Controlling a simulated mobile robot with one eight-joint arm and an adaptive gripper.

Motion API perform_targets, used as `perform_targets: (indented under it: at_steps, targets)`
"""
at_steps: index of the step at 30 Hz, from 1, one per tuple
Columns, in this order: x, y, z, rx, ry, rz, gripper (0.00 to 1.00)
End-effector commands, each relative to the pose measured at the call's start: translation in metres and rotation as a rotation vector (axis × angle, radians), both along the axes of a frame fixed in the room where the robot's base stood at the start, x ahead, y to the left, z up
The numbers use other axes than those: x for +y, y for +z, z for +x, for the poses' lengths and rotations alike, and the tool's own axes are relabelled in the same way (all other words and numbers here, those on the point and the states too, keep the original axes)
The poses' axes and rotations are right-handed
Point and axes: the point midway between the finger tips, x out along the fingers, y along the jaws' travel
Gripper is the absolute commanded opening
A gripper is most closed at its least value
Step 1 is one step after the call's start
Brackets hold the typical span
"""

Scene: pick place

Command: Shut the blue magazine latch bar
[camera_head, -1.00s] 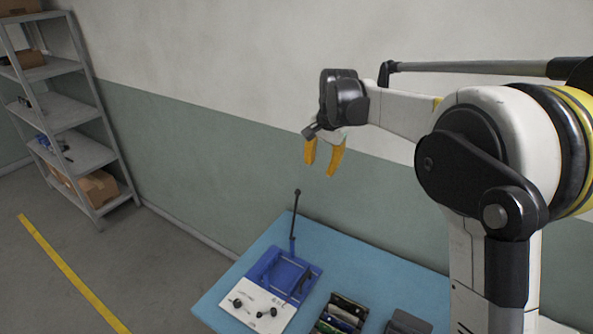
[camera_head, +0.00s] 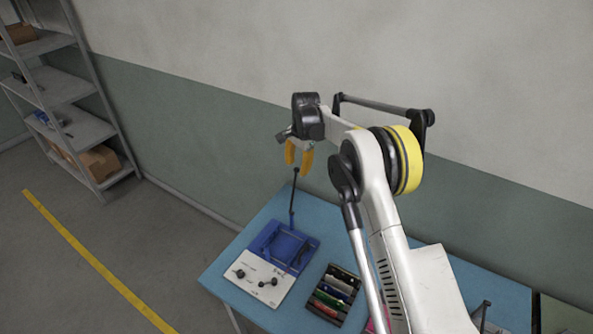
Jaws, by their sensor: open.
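A blue device (camera_head: 268,245) with a white front panel (camera_head: 257,279) stands on the light blue table; it looks like the magazine. A thin dark bar (camera_head: 293,203) with a knob at its top rises upright from its back edge; it looks like the latch bar, though its blue colour does not show clearly. My gripper (camera_head: 297,160) has yellow fingers, spread apart and empty, pointing down. In the picture it is just above the bar's top; I cannot tell the depth between them.
A dark tray (camera_head: 321,307) with several coloured items lies right of the device on the blue table (camera_head: 231,281). A wall (camera_head: 200,150) runs behind the table. A grey shelf rack (camera_head: 62,87) with boxes stands at the far left. Grey floor with a yellow line is free at left.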

Motion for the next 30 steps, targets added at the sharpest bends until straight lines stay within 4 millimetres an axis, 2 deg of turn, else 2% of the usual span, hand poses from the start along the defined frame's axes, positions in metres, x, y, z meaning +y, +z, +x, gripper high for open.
perform_targets:
  at_steps: [3, 6, 15, 19, 30]
  targets:
    - [0.001, -0.014, 0.001, 0.0, 0.0, 0.0, 0.42]
    - [0.002, -0.02, 0.002, 0.0, 0.0, 0.0, 0.42]
    - [0.002, -0.022, 0.002, 0.0, 0.001, 0.0, 0.41]
    - [0.002, -0.022, 0.002, 0.0, 0.001, 0.0, 0.01]
    - [0.006, -0.021, -0.002, -0.022, 0.002, -0.014, 0.0]
